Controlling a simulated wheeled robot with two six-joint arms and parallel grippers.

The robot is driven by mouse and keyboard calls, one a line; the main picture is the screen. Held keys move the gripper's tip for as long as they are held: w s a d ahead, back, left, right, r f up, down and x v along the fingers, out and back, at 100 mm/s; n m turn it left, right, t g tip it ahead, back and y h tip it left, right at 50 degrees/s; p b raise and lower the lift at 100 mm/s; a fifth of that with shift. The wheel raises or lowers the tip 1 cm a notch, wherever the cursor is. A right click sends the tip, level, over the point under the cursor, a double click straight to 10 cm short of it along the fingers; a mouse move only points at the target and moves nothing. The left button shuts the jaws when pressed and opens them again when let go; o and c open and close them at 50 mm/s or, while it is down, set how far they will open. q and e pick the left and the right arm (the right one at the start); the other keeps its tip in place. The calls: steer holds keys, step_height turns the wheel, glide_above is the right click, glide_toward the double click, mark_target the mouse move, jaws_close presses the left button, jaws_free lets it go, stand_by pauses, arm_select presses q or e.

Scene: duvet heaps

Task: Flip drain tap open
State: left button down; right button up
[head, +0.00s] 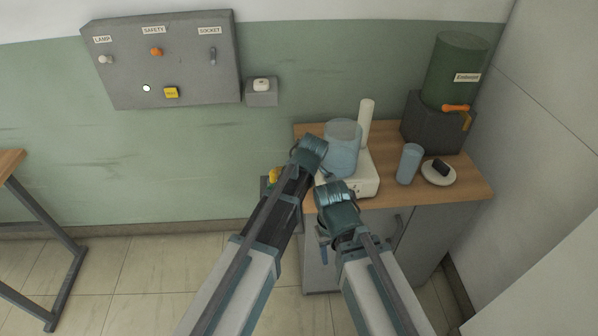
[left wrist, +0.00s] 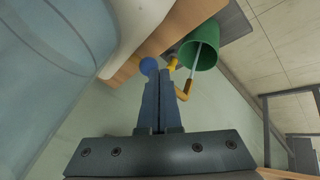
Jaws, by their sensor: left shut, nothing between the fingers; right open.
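A green drum (head: 457,70) stands on a dark block on the cabinet. An orange tap (head: 456,108) with a hanging handle is on its front. My right gripper (head: 337,195) is open, over the cabinet's front edge and well left of that tap; its fingers are mostly hidden. My left gripper (left wrist: 160,75) is shut and empty. In the left wrist view its tips are close to a blue knob (left wrist: 149,66) and a yellow fitting (left wrist: 172,63). I cannot tell whether the tips touch anything.
A white appliance (head: 362,184) with a blue clear jug (head: 343,150) stands behind my grippers on the cabinet top (head: 470,186). A blue cup (head: 409,164) and a white dish (head: 438,174) stand before the drum. A grey switch panel (head: 130,75) hangs on the wall.

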arm_select(q)
steer(key=shift+w+d, duration=0.25)
steer(key=shift+w, duration=0.05)
steer(key=shift+a, duration=0.15)
steer(key=shift+w+a, duration=0.25)
steer(key=shift+a, duration=0.4)
steer(key=shift+s, duration=0.15)
